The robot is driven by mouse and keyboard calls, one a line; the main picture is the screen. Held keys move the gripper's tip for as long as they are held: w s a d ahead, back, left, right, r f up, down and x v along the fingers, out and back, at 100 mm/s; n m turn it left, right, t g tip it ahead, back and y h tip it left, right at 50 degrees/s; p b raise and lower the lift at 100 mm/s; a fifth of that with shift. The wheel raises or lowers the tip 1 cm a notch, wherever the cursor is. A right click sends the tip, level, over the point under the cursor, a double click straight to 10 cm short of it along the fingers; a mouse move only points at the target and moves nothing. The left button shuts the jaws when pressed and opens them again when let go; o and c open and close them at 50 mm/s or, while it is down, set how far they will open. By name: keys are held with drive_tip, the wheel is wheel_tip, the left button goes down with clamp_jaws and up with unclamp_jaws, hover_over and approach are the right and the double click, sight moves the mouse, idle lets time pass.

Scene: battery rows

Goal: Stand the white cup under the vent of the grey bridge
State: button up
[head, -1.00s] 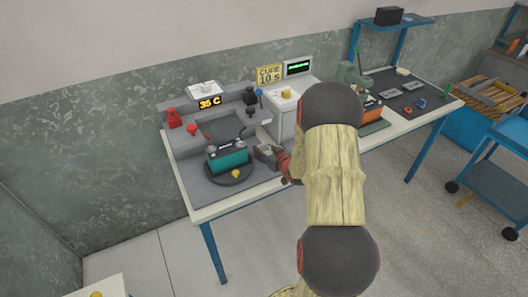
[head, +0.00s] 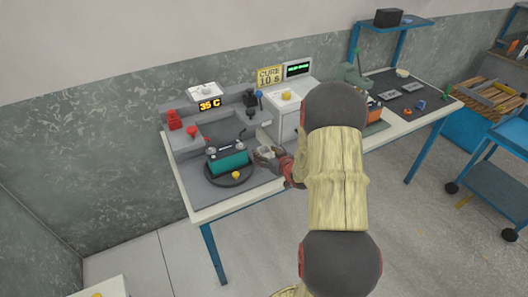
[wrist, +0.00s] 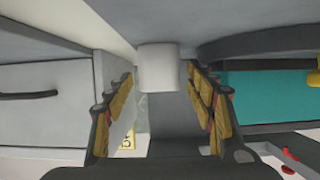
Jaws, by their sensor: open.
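The white cup (wrist: 158,68) is between my two open fingers in the wrist view, with a small gap on each side. It stands on the grey work surface, which is at the top of that picture. In the head view my gripper (head: 268,154) is low over the table, just right of the teal battery, and mostly hides the cup. The grey bridge (head: 239,101) stands behind, with a 35 C display on its front. I cannot clearly make out its vent.
The teal battery (head: 229,163) sits on a round dark turntable (head: 228,181), close beside my gripper. A white cabinet (head: 287,125) with a yellow button is behind my gripper. An orange battery (head: 375,115) and a dark mat (head: 420,97) lie farther right.

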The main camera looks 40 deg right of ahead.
drive_tip(key=p+v, duration=0.2)
drive_tip(key=v, duration=0.8)
drive_tip(key=shift+p, duration=0.3)
drive_tip(key=a+r+n+g, duration=0.1)
drive_tip(key=a+r+g, duration=0.3)
drive_tip(key=a+r, duration=1.15)
drive_tip(key=s+a+r+n+g+y, duration=0.1)
drive_tip(key=s+a+r, duration=0.2)
drive_tip(key=s+a, duration=0.6)
drive_tip(key=s+a+r+g+y, duration=0.2)
drive_tip(key=s+a+r, duration=0.2)
drive_tip(key=s+a, duration=0.5)
drive_tip(key=shift+s+a+n, duration=0.4)
drive_tip(key=shift+s, duration=0.65)
